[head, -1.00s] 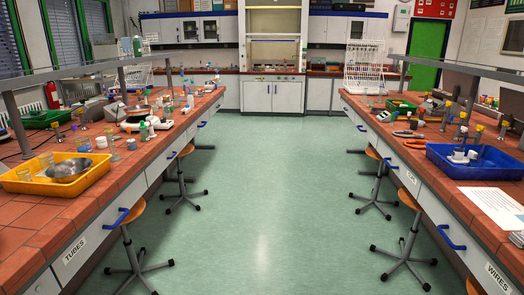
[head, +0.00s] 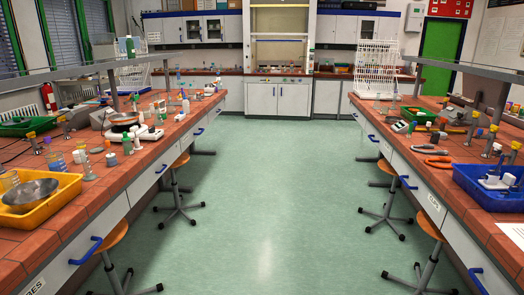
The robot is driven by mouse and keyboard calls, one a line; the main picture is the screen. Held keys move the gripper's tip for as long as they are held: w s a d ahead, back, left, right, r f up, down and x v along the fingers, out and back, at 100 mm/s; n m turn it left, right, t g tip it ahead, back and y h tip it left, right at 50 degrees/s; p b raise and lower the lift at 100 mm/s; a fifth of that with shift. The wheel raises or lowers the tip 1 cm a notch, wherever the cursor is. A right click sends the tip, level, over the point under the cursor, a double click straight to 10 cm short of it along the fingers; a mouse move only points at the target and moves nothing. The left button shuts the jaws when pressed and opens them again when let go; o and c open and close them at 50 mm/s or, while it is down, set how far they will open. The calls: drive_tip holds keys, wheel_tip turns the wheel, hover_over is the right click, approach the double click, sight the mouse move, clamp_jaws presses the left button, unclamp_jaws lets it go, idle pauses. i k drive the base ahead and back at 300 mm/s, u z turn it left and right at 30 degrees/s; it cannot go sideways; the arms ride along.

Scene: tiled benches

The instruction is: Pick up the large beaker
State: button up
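No beaker stands out clearly as the large one. On the left bench (head: 122,178), a clear glass vessel (head: 56,161) with something bluish stands behind the yellow tray. Another clear glass vessel (head: 9,180) is at the tray's back left, near the picture's left edge. Both are small in the head view, and I cannot tell their exact size or type. My gripper is not in view.
A yellow tray (head: 72,190) holds a metal bowl (head: 32,191). The right bench (head: 420,168) carries a blue tray (head: 468,186) and orange-handled tools (head: 438,162). Stools (head: 178,190) stand along both benches. The green floor aisle (head: 265,190) is clear.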

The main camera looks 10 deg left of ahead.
sight(56, 162)
drive_tip(key=i, duration=2.5)
drive_tip(key=u, duration=0.05)
drive_tip(key=k, duration=0.2)
drive_tip(key=u, duration=2.9)
